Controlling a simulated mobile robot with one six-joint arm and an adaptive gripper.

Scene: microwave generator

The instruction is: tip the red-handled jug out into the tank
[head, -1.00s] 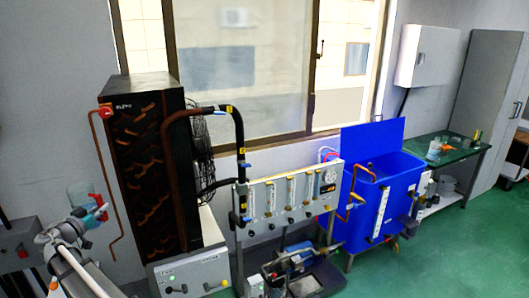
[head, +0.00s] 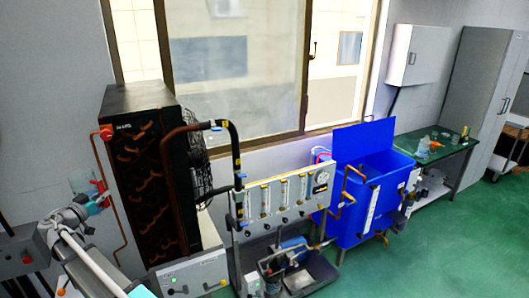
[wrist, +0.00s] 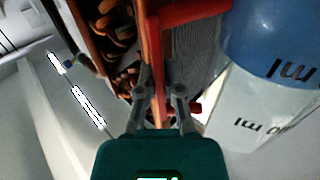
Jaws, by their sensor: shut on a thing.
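The jug (head: 83,182) is clear and pale, with a red handle (head: 103,192), at the far left of the head view. My gripper (head: 97,205) is shut on the red handle and holds the jug up in the air. In the wrist view my gripper (wrist: 161,92) closes on the red handle (wrist: 190,13). The jug's clear wall (wrist: 255,110) with "ml" markings fills the right side there, with blue contents (wrist: 265,35) showing. The tank (head: 352,205) is blue and open-topped, with a raised blue panel behind it, well to the right of the jug.
A tall black unit with copper pipes (head: 140,170) stands just right of the jug. A flowmeter panel (head: 285,205) and pumps (head: 290,255) stand between it and the tank. A green table (head: 450,155) with small items is behind right. Green floor (head: 450,240) is clear at the right.

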